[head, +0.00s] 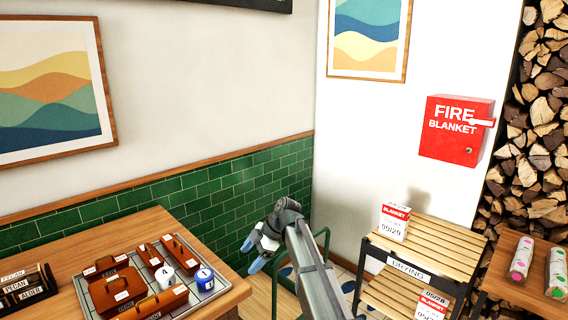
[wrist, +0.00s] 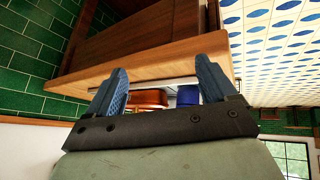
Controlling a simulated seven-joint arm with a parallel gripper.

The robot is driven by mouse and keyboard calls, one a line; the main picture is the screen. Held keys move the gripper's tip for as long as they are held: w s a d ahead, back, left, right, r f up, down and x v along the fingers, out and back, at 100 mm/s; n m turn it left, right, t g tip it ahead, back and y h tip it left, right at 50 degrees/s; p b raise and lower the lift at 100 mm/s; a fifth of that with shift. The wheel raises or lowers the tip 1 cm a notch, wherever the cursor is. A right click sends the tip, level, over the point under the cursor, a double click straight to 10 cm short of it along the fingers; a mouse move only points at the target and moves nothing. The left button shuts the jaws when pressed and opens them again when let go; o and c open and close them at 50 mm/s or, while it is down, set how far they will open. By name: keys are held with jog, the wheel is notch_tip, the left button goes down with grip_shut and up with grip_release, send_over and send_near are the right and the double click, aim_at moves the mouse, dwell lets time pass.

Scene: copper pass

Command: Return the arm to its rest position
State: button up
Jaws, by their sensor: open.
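My gripper (head: 257,255) is at the end of my grey arm, in the middle of the head view, right of the wooden table (head: 150,222) and apart from it. In the wrist view my gripper (wrist: 158,88) shows two blue fingers spread apart, with nothing held between them. Beyond the fingers the wrist view shows the table edge (wrist: 150,70), a copper-brown thing (wrist: 148,97) and a blue thing (wrist: 188,96). In the head view a tray (head: 207,284) on the table holds several brown boxes, a white piece (head: 164,274) and a blue-and-white piece (head: 204,278).
A wooden rack marked "DRYING" (head: 408,268) stands right of my arm with a "BLANKET" box (head: 394,222) on top. A red fire blanket box (head: 455,130) hangs on the wall. A green-framed thing (head: 322,240) stands behind my arm. Stacked firewood (head: 540,110) is at the far right.

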jog(key=s+d+f+m+g+h, duration=0.1)
jog(key=s+d+f+m, duration=0.4)
jog(key=f, duration=0.6)
jog(key=s+d+f+m+h, duration=0.1)
jog(key=s+d+f+m, duration=0.35)
jog(key=f, duration=0.65)
jog(key=s+d+f+m+g+h, duration=0.1)
jog(key=s+d+f+m+h, duration=0.1)
jog(key=s+d+f, duration=0.7)
jog(key=s+d+f+m+g+h, duration=0.1)
jog(key=s+d+f+m, duration=0.2)
jog(key=s+f, duration=0.3)
jog(key=s+d+f+m+g+h, duration=0.1)
jog(key=s+d+f+m, duration=0.2)
jog(key=s, duration=1.3)
jog(key=s+d+f+m+g, duration=0.2)
jog(key=s+f+m, duration=0.3)
jog(key=s+f, duration=0.4)
jog(key=shift+s+d+f+h, duration=0.25)
jog(key=shift+s+d+h, duration=0.25)
jog(key=shift+s, duration=0.55)
jog(key=shift+d, duration=0.1)
